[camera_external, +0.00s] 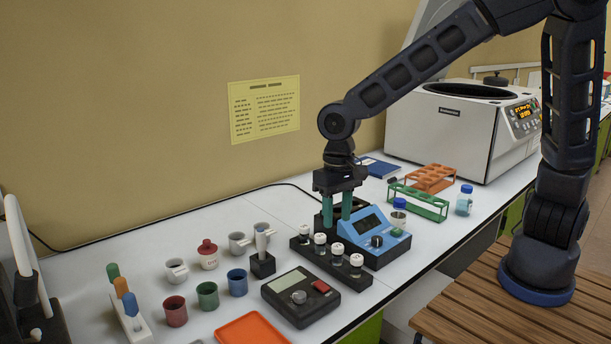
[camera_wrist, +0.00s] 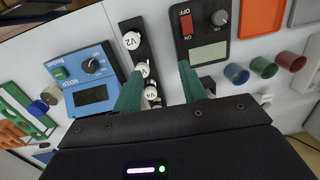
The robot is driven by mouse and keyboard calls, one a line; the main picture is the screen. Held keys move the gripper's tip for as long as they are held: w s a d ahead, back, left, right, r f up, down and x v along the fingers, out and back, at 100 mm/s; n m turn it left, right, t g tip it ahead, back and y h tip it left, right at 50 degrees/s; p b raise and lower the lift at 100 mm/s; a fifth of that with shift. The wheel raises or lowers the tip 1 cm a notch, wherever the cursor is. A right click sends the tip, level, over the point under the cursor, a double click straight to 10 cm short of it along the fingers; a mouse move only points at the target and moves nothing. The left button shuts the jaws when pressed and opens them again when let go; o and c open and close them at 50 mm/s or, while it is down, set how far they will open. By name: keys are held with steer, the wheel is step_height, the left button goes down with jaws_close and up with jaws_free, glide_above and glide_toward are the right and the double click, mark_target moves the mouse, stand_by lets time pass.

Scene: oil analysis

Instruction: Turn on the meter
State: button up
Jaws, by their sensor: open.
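My gripper (camera_external: 336,220) is open and empty, pointing down above the bench behind the vial rack. In the wrist view my gripper (camera_wrist: 161,80) has its green fingers apart, touching nothing that I can make out.
A black rack (camera_external: 296,245) of white-capped vials stands between the two devices. Several coloured cups, including a green cup (camera_external: 207,295), are at the left. A green tube rack (camera_external: 425,203), an orange rack (camera_external: 432,176) and a centrifuge (camera_external: 440,135) are beyond. An orange tray (camera_external: 253,331) lies at the front.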

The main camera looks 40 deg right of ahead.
glide_toward(324, 287)
steer(key=shift+t+h, duration=0.3)
steer(key=shift+t, duration=0.1)
steer(key=f, duration=0.5)
steer(key=s+f, duration=0.1)
steer(key=f, duration=0.1)
steer(key=shift+a+f, duration=0.25)
steer(key=shift+c, duration=0.2)
